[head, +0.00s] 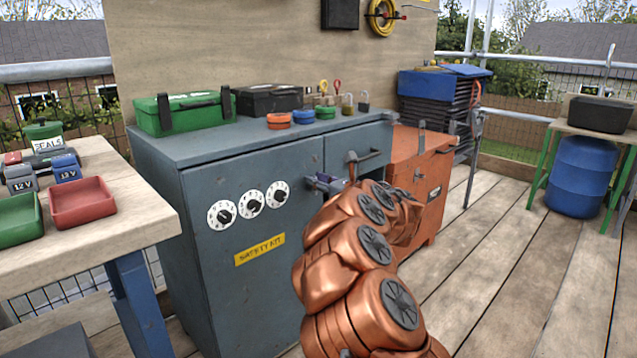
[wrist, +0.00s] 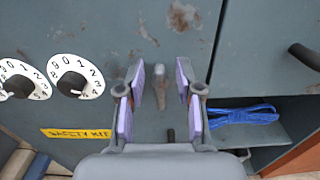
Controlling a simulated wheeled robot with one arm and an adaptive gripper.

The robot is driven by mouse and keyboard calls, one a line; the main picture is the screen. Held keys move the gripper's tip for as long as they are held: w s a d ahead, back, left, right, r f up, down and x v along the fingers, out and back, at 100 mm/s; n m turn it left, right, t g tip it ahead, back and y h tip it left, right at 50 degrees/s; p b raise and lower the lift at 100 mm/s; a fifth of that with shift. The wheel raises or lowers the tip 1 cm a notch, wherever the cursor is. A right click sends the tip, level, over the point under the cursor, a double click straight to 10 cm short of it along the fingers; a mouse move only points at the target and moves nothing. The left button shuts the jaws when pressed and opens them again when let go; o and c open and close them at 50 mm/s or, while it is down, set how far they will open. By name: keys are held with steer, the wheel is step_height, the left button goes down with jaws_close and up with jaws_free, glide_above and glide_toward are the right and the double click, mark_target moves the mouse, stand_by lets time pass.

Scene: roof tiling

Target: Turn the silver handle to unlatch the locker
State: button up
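The grey-blue locker (head: 237,290) stands upright with three white dials and a yellow "SAFETY KIT" label (head: 260,249) on its door, which looks closed. In the wrist view the silver handle (wrist: 161,88) shows on the locker door (wrist: 110,25), between my fingers. My gripper (wrist: 159,80) is open, its two purple-padded fingers on either side of the handle with gaps visible; I cannot tell whether either pad touches it. In the head view my gripper (head: 325,183) is at the locker's front, partly behind my copper arm, and the handle is hidden.
A drawer with a bar handle (head: 362,161) is right of the door. An open compartment holds a blue item (wrist: 243,115). An orange cabinet (head: 428,185) stands to the right, a workbench (head: 100,222) to the left.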

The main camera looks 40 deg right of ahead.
jaws_close()
stand_by(0.3)
steer(key=shift+r+m+p, duration=0.1)
steer(key=shift+m+p, duration=0.2)
steer(key=shift+p, duration=0.05)
steer(key=m+p, duration=0.2)
steer(key=shift+d+r+m, duration=0.15)
steer(key=shift+d+m, duration=0.15)
steer(key=m+p, duration=0.4)
steer(key=shift+d+m, duration=0.3)
steer(key=shift+d, duration=0.1)
steer(key=m+p, duration=0.2)
steer(key=m, duration=0.1)
steer(key=f+m+p, duration=0.1)
steer(key=m+p, duration=0.2)
steer(key=d+f+m+p, duration=0.1)
steer(key=m+p, duration=0.1)
steer(key=m, duration=0.2)
steer(key=shift+f+p, duration=0.15)
steer(key=shift+p, duration=0.15)
steer(key=shift+f, duration=0.1)
